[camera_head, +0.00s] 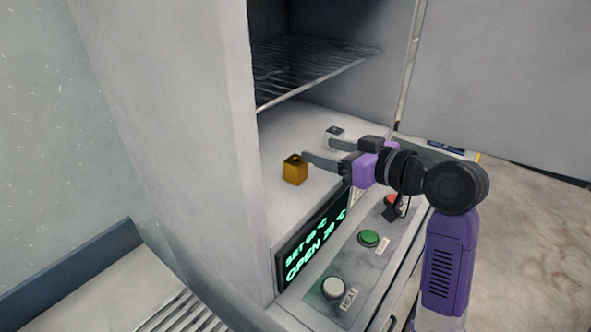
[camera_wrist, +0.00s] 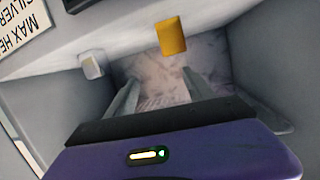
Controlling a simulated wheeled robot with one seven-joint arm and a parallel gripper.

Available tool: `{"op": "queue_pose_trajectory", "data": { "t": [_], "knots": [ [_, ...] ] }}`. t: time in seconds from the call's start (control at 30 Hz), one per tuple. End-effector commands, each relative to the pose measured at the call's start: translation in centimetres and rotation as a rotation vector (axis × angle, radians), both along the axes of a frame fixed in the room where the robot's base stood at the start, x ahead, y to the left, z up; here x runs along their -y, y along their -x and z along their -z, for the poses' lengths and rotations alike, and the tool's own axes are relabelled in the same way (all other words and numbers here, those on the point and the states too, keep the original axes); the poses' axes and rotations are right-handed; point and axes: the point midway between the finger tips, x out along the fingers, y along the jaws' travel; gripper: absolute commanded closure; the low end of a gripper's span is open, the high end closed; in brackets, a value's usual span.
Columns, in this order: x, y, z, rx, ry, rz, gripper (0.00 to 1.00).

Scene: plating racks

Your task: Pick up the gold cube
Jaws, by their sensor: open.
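The gold cube (camera_head: 295,171) sits on the floor of the open cabinet, near its front left. It also shows in the wrist view (camera_wrist: 170,36), beyond the fingertips at top centre. My gripper (camera_head: 317,149) reaches into the cabinet from the right, with its two fingers spread and nothing between them. The nearer fingertip is close to the cube's upper right in the head view; whether it touches cannot be told. In the wrist view, my gripper (camera_wrist: 159,80) points toward the cube with a gap visible between them.
A small grey block (camera_wrist: 92,64) stands left of the gold cube in the wrist view. A wire rack (camera_head: 315,72) hangs above in the cabinet. The control panel with a green display (camera_head: 314,242) and several buttons lies in front. The open door (camera_head: 505,85) is at right.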

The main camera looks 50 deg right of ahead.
Motion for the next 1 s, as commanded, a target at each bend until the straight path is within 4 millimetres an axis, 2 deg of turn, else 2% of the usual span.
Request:
{"op": "queue_pose_trajectory", "data": {
  "t": [0.13, 0.33, 0.63, 0.9, 1.0],
  "knots": [
    [-1.6, 0.7, 1.2, -0.104, 0.028, -0.109, 0.38],
    [-2.5, 0.7, 2.1, -0.160, 0.043, -0.171, 0.38],
    [-2.7, -2.1, 3.1, -0.162, 0.041, -0.172, 0.38],
    [-2.8, -5.4, 4.5, -0.162, 0.041, -0.170, 0.38],
    [-2.8, -6.0, 4.8, -0.162, 0.044, -0.169, 0.38]
  ]
}}
